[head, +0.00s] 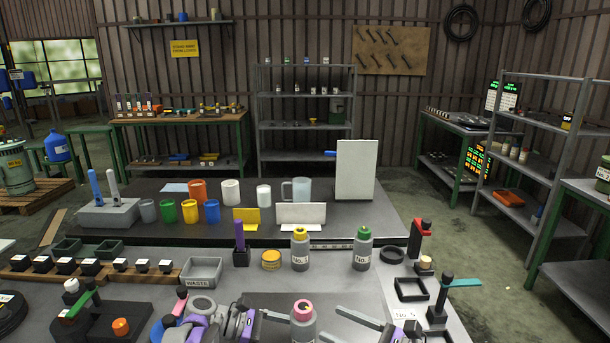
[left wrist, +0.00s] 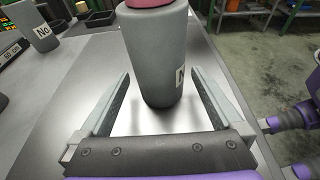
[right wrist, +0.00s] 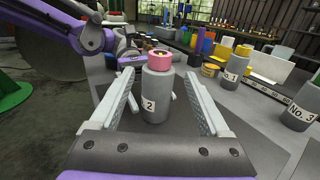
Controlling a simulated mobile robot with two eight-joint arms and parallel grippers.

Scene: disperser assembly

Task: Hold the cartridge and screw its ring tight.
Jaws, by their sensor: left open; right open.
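The grey cartridge (head: 302,331) with a pink ring (head: 303,307) stands upright at the front centre of the bench; its label reads 2 in the right wrist view (right wrist: 157,98). My left gripper (head: 289,320) comes from the left, open, with its fingers on either side of the cartridge body (left wrist: 158,55); a gap shows beside each finger. My right gripper (head: 330,323) is open and empty, just right of the cartridge in the head view. In its own view the cartridge stands upright between and beyond its fingertips. The ring sits on the cartridge top.
Cartridges with a yellow ring (head: 300,235) and a green ring (head: 364,233) stand behind. A waste bin (head: 203,273), yellow tin (head: 271,260) and purple-topped holder (head: 240,255) are left of them. A black stand with a teal bar (head: 461,283) is at right.

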